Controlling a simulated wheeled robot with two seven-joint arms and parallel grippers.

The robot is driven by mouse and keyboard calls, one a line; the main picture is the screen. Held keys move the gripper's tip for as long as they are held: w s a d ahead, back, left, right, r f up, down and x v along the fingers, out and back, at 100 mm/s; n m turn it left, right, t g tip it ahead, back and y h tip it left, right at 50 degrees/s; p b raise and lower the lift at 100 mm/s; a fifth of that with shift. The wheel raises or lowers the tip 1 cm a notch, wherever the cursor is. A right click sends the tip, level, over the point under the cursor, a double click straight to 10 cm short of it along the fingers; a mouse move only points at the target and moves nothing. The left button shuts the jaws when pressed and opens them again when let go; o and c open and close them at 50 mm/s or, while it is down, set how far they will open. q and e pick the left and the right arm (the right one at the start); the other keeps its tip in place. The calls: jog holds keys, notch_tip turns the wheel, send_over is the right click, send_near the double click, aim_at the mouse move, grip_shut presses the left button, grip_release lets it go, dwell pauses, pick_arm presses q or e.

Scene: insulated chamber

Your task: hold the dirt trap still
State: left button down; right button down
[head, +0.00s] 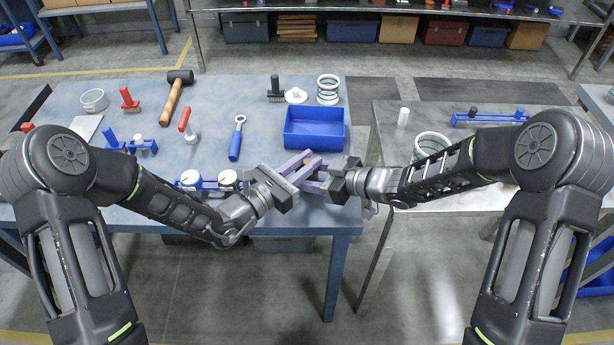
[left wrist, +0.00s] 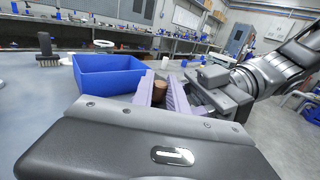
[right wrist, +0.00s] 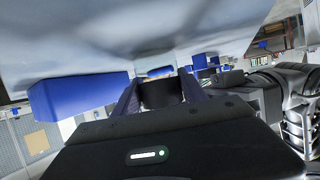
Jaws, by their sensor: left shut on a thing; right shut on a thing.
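The purple-grey fingers meet closely and hide most of the trap. In the left wrist view its brown rounded end (left wrist: 160,89) shows between the fingers. In the right wrist view a dark cylindrical part (right wrist: 160,93) sits between the fingers.
A blue bin (head: 314,128) stands just behind the grippers. Two gauges on a blue stand (head: 208,182) are near my left forearm. A second table (head: 390,150) is at the right, with a coil (head: 432,146).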

aim_at(306, 161)
pick_arm(q)
jog(key=shift+r, duration=0.1)
pick_arm(e)
jog(key=shift+s+d+f, duration=0.1)
jog(key=shift+f, duration=0.2)
pick_arm(q)
jog(key=shift+r, duration=2.9)
pick_arm(e)
jog(key=c, duration=1.1)
grip_release()
pick_arm(q)
jog(key=shift+w+f, duration=0.1)
pick_arm(e)
jog(key=o, duration=0.3)
jog(key=shift+r, duration=0.1)
jog(key=shift+o, duration=1.2)
jog(key=shift+r, duration=0.1)
pick_arm(q)
jog(key=shift+f+b, duration=0.25)
jog(key=shift+b, duration=0.05)
pick_arm(e)
jog(key=shift+v, duration=4.4)
